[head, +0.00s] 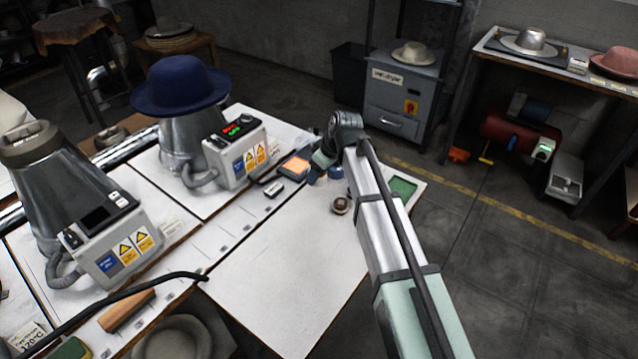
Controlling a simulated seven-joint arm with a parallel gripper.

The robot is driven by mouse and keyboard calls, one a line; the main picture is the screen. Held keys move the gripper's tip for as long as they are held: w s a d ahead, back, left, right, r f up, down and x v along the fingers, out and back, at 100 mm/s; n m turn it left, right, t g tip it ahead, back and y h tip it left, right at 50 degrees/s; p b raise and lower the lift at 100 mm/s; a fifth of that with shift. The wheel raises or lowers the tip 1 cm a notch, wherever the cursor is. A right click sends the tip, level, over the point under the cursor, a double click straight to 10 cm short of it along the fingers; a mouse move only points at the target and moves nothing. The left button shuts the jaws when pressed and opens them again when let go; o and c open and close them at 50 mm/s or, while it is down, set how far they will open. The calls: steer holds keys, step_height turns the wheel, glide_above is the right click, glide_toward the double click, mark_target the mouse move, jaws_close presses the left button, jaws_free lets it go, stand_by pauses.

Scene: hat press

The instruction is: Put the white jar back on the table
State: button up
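I cannot make out a white jar for certain in the head view; my arm may hide it. The table (275,285) has a pale top, and its right part lies under my arm. My gripper (318,168) is at the far end of that table, low over the top beside small bluish items (335,172). Its fingers are too small and too covered to show whether they are open or hold anything. A small round brown-and-white object (341,205) stands on the table just left of my arm.
A metal hat press with a blue hat (180,85) and a second bare press (60,190) stand left. An orange pad (295,167) lies left of my gripper, and a green-topped tray (403,188) is right of my arm. The table's near middle is clear.

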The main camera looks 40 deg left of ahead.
mark_target(319, 183)
steer(key=shift+f, duration=2.2)
steer(key=shift+f, duration=0.1)
steer(key=o, duration=1.4)
steer(key=shift+c, duration=0.2)
steer(key=v, duration=1.2)
